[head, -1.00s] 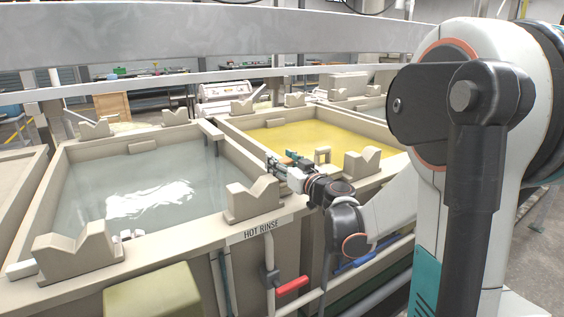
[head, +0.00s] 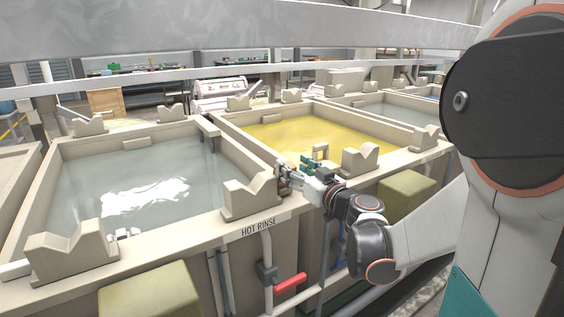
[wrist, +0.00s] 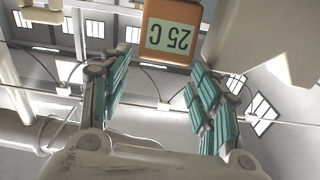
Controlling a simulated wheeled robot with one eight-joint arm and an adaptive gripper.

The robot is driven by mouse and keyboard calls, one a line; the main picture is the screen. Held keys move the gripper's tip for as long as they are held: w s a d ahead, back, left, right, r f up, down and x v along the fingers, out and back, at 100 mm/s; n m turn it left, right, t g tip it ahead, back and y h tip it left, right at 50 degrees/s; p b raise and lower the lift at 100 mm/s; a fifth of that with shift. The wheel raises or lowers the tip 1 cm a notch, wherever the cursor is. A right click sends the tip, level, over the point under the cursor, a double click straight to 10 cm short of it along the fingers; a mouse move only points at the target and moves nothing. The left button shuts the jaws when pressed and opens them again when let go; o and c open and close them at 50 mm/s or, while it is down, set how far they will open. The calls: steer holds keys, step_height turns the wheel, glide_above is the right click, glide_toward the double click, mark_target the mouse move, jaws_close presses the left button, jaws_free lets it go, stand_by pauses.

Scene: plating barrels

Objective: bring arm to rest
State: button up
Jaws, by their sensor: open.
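My gripper (head: 296,172) is in the middle of the head view, over the front rim between the hot rinse tank (head: 66,160) and the yellow tank (head: 262,130). In the wrist view my gripper (wrist: 160,108) has its two teal-padded fingers wide apart with nothing between them. My arm reaches in from the right of the head view. An orange-framed display reading 25 (wrist: 170,36), upside down, shows beyond the fingers in the wrist view.
Notched beige saddles stand on the tank rims, one (head: 250,196) just left of my gripper and another (head: 360,158) to its right. A red-handled valve (head: 290,283) is on piping below. A grey beam (head: 200,34) crosses above the tanks.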

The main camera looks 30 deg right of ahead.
steer(key=s, duration=0.4)
steer(key=shift+s+d+f, duration=0.1)
steer(key=shift+s+f, duration=0.05)
steer(key=shift+s, duration=0.15)
